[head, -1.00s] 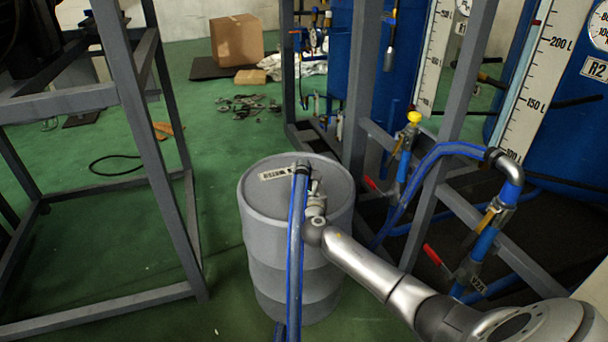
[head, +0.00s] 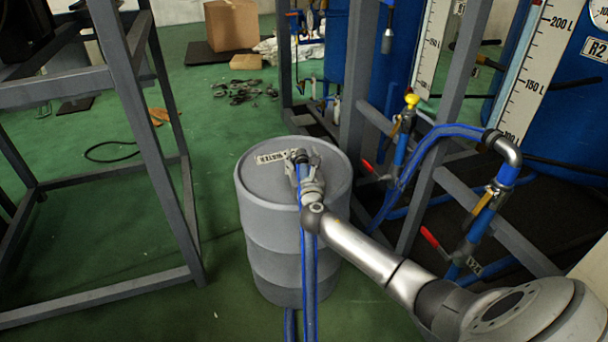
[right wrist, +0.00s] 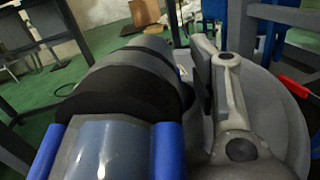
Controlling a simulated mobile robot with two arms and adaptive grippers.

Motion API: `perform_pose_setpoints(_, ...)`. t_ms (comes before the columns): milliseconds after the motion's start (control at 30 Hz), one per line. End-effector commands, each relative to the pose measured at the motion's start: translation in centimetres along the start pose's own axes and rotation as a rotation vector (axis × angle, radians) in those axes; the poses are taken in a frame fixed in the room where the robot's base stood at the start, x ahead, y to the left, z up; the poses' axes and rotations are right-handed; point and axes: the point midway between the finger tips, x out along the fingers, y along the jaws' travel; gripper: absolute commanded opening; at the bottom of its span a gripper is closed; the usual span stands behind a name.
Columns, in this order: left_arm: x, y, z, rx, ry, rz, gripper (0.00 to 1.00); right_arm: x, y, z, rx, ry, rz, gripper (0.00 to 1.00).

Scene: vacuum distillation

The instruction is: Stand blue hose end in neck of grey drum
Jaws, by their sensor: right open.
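The grey drum (head: 268,225) stands upright on the green floor in the head view. The blue-striped hose (head: 309,260) runs from the drum's top down past its near side to the floor. Its dark hose end (head: 301,156) is over the lid, beside the white label (head: 272,157). The neck is hidden, and I cannot tell whether the end is in it. My right gripper (head: 304,163) is open at the hose end. In the right wrist view, the hose (right wrist: 105,150) with black fitting (right wrist: 125,90) is beside one padded finger; the other finger is hidden. My left gripper is not in view.
A grey metal frame (head: 150,150) stands left of the drum. Blue pipes with red-handled valves (head: 430,238) and rack posts (head: 355,100) stand close on the right. Loose parts (head: 243,92) and a cardboard box (head: 232,25) are at the back.

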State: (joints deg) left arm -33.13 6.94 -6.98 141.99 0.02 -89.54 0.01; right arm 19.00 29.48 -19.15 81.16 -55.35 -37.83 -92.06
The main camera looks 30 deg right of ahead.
Motion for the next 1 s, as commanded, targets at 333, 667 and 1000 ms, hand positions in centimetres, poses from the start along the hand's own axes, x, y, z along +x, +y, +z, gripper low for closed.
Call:
perform_pose_setpoints(333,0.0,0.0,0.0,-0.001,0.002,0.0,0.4,-5.7,0.3,-0.8,-0.003,0.013,0.008,0.56)
perform_pose_setpoints(667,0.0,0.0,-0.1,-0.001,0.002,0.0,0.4,-10.3,0.4,-0.2,-0.001,0.005,0.009,0.56)
perform_pose_setpoints(1000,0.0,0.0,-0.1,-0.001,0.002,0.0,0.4,-11.2,0.4,0.0,-0.001,0.001,0.007,0.56)
